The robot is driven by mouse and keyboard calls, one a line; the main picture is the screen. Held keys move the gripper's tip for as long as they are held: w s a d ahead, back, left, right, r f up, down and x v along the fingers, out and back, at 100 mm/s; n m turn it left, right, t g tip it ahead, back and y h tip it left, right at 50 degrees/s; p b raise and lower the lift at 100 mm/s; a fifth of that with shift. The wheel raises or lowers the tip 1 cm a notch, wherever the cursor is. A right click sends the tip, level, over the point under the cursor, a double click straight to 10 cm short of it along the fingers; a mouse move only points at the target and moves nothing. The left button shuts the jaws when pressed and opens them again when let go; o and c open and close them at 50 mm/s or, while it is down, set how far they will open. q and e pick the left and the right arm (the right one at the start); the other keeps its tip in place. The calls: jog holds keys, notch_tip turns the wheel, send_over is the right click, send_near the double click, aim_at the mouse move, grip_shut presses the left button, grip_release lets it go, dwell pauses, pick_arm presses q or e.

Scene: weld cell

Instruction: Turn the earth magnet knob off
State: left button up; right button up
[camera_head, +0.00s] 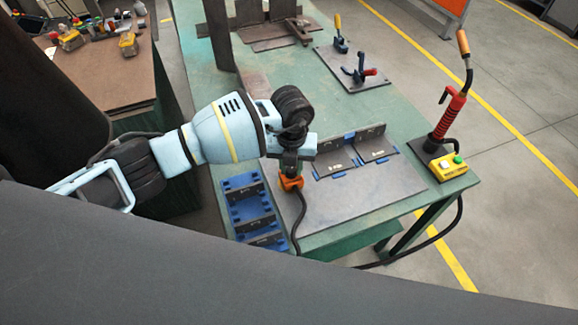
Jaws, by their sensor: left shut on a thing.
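The orange earth magnet (290,184) stands on the grey plate on the green bench, with a black cable running from it toward the front edge. My left gripper (291,166) points down from above onto the top of the magnet and is shut on its knob. The knob itself is hidden by the fingers, so its on or off position cannot be read. My right gripper is not in view.
Angled steel pieces in blue holders (349,154) stand just right of the magnet. A blue rack (232,185) lies to its left. A red welding torch (449,118) and a yellow button box (447,168) stand at the right corner. Clamps (359,76) sit farther back.

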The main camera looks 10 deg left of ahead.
pick_arm(q)
jog(key=shift+w+r+n+p, duration=0.1)
jog(key=shift+r+n+p, duration=0.35)
jog(key=shift+n, duration=0.45)
jog(key=shift+f+n, duration=0.15)
jog(key=shift+n, duration=0.35)
jog(key=n, duration=0.2)
jog(key=shift+f+n+p, duration=0.15)
jog(key=shift+n+p, duration=0.2)
jog(key=shift+n, duration=0.05)
jog(key=shift+f+n, duration=0.1)
jog(key=shift+n, duration=1.9)
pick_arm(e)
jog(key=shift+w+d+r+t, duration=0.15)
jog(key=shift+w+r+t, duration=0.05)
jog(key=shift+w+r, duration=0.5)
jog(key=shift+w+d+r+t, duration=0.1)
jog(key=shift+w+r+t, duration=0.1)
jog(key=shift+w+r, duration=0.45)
pick_arm(q)
jog(key=o, duration=1)
